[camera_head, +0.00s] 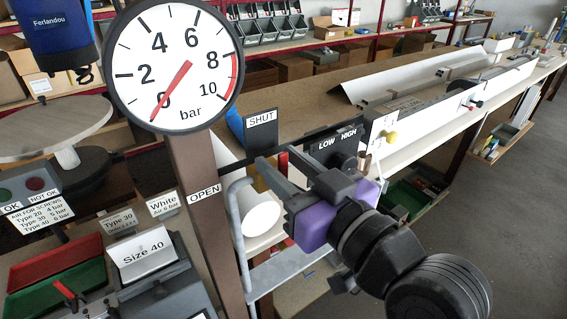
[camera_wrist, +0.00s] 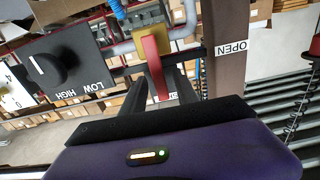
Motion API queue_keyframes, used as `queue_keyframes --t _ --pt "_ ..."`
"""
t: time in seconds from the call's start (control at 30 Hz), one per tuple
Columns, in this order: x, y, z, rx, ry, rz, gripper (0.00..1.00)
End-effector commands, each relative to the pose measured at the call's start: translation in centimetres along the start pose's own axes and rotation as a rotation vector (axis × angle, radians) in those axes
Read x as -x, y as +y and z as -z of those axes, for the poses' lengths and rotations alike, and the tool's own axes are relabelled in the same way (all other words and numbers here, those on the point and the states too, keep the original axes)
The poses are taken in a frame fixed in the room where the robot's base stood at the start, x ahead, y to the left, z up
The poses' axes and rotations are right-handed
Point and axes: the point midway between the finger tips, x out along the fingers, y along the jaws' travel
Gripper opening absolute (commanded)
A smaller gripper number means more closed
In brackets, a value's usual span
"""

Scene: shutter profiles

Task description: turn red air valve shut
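The red air valve handle (camera_wrist: 155,70) extends from a yellow valve body (camera_wrist: 153,36) on a grey pipe in the wrist view. Its free end lies over a partly hidden white label, away from the OPEN label (camera_wrist: 231,48). My gripper (camera_wrist: 160,85) is open, with one dark finger on each side of the handle and gaps visible. In the head view, my gripper (camera_head: 277,165) hides most of the valve, with only a bit of red showing. The SHUT label (camera_head: 262,119) is above it. The gauge (camera_head: 175,65) needle points at 0.
A black LOW/HIGH knob panel (camera_head: 336,145) stands close right of my gripper. A brown post (camera_head: 205,215) carries the gauge and OPEN label at the left. The grey pipe (camera_head: 240,235) runs below the valve. A long bench with white profiles extends to the right.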

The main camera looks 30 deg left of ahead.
Motion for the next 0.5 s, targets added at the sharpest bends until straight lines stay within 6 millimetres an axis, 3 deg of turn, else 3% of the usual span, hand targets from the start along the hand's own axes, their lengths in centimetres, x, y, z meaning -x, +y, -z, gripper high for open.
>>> queue_keyframes --t 0.17,0.5 --pt "0.8 0.1 -0.1 0.001 0.002 -0.002 0.36" --pt "6.1 0.1 -0.2 0.000 0.001 -0.003 0.36"
